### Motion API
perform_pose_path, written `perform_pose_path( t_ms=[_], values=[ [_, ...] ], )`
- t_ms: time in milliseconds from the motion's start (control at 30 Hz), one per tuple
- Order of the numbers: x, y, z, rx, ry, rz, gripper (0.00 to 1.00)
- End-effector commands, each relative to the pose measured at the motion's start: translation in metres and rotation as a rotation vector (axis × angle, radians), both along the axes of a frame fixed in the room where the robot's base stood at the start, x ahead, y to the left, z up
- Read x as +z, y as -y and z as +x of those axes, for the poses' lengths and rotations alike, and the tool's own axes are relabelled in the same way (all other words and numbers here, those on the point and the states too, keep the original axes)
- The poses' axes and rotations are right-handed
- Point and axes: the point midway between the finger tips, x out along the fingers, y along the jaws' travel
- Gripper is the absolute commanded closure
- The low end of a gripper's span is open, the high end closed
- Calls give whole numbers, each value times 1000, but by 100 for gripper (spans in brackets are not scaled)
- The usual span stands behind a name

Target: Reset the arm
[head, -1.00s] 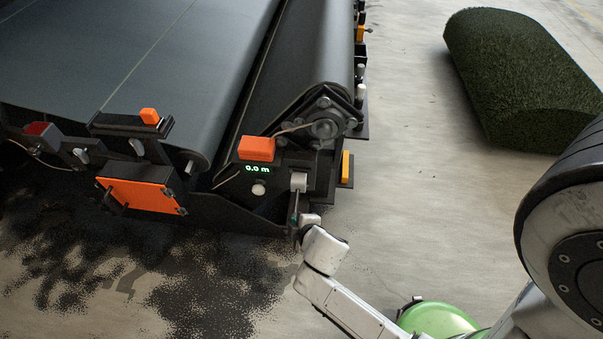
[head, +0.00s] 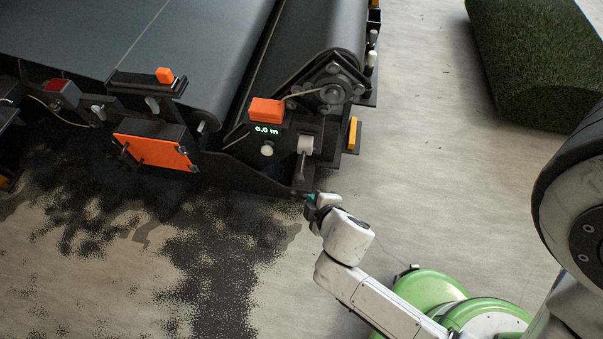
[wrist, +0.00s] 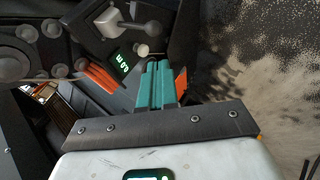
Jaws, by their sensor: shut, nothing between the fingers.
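My gripper (head: 310,199) is at the end of my white arm, just in front of the lower front corner of the conveyor machine (head: 215,60). In the wrist view its teal fingers (wrist: 156,86) are together with nothing between them. The machine's grey lever (head: 304,160) hangs down above and slightly left of the gripper, apart from it. A green display reading 0.0 m (head: 267,130) and a white knob (head: 267,150) sit to the left of the lever. The display and lever also show at the top of the wrist view.
An orange box (head: 266,111) sits above the display, and an orange panel (head: 155,150) is mounted at the machine's lower left. A turf roll (head: 535,60) lies at the upper right. Bare concrete floor (head: 420,180) lies between, with dark debris at left.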

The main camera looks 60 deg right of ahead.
Motion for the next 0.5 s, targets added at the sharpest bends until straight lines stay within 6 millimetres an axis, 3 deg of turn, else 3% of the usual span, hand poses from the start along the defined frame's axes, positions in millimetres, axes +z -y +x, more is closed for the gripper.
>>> perform_pose_path(
  t_ms=[333, 500],
  values=[
    [3, 2, -2, -18, -5, 12, 100],
    [13, 14, -10, -148, -46, 126, 100]
  ],
)
